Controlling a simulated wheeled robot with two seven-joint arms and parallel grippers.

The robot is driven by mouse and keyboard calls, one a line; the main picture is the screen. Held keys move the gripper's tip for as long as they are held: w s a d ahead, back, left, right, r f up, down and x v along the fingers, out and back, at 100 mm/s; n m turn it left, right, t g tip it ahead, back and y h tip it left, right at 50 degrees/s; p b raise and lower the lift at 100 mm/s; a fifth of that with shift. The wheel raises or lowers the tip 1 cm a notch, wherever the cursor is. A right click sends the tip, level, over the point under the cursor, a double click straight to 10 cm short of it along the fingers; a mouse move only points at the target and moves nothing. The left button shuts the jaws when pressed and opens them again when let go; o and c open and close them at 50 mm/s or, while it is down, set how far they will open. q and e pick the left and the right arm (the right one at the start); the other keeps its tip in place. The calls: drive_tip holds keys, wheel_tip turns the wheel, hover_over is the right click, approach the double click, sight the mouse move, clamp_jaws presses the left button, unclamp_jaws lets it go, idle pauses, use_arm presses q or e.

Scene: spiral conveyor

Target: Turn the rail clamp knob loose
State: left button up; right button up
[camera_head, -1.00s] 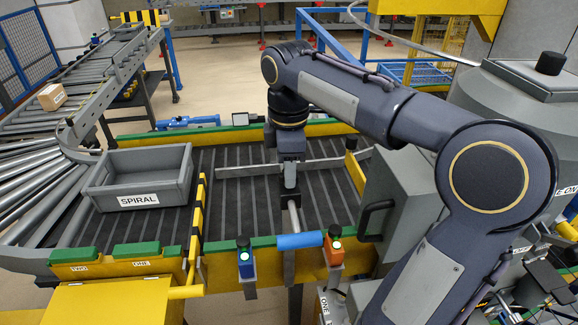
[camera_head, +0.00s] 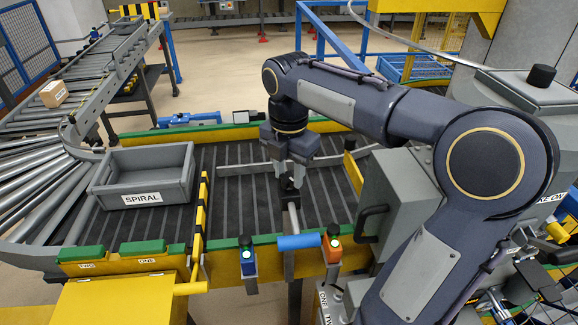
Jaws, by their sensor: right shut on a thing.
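My right gripper (camera_head: 290,182) points down over the dark slatted conveyor bed (camera_head: 235,205). Both fingers show side by side, shut on a small dark thing at the inner end of a grey bar, where the rail clamp knob is. The fingers hide most of the knob. A thin grey guide rail (camera_head: 240,169) runs across the bed behind the fingers. The grey bar (camera_head: 292,218) runs toward the front edge, above a blue cylinder handle (camera_head: 299,242). My left gripper is not in view.
A grey SPIRAL tote (camera_head: 143,200) stands at the left of the bed. A yellow-black striped bar (camera_head: 201,215) stands between it and the gripper. Blue (camera_head: 247,262) and orange (camera_head: 332,248) button boxes sit at the front edge. A grey cabinet (camera_head: 400,190) is close on the right.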

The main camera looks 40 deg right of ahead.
sight(289, 177)
drive_tip(key=n+p, duration=0.1)
drive_tip(key=n, duration=0.4)
drive_tip(key=shift+n, duration=0.4)
idle(0.4)
drive_tip(key=o, duration=1)
drive_tip(key=shift+c, duration=0.2)
drive_tip(key=shift+r, duration=0.15)
wheel_tip(289, 177, up, 8)
drive_tip(key=shift+f, duration=0.2)
